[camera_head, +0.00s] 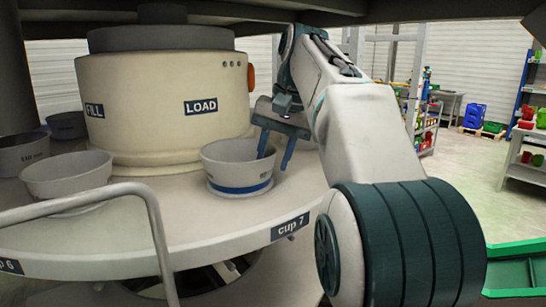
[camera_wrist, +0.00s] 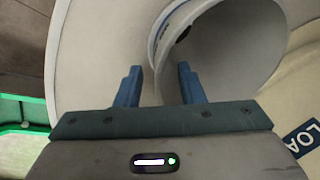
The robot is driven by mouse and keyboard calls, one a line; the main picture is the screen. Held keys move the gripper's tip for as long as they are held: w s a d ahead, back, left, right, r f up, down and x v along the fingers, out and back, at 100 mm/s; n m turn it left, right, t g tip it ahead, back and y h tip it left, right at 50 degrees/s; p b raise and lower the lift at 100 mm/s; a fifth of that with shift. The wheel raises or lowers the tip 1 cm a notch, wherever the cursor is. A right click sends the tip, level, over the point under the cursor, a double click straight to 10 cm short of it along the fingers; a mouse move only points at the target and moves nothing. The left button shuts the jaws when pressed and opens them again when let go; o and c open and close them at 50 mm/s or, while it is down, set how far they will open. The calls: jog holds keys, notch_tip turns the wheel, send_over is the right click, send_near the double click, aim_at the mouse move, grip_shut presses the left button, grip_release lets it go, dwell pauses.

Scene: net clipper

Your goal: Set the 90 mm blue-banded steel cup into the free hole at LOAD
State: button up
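The blue-banded steel cup (camera_head: 228,172) stands upright on the round turntable (camera_head: 215,225), in front of the LOAD label (camera_head: 200,106) and near the cup 7 label. Its blue band shows just above the table top; its base is hidden, so I cannot tell how it sits in a hole. My gripper (camera_head: 273,162) points down at the cup's right rim, one finger inside and one outside. In the wrist view the fingers of my gripper (camera_wrist: 158,72) stand apart, with the cup's rim (camera_wrist: 160,35) between them and gaps visible. It is open.
A cream drum (camera_head: 160,115) rises at the turntable's centre. Plain grey cup (camera_head: 66,178) and other cups (camera_head: 22,155) stand at the left. A grey handrail (camera_head: 150,205) crosses the front left. A green structure (camera_head: 515,255) is at lower right; shelves stand behind.

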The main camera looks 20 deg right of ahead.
jog(key=p+v, duration=0.3)
jog(key=v, duration=0.8)
jog(key=shift+p, duration=0.4)
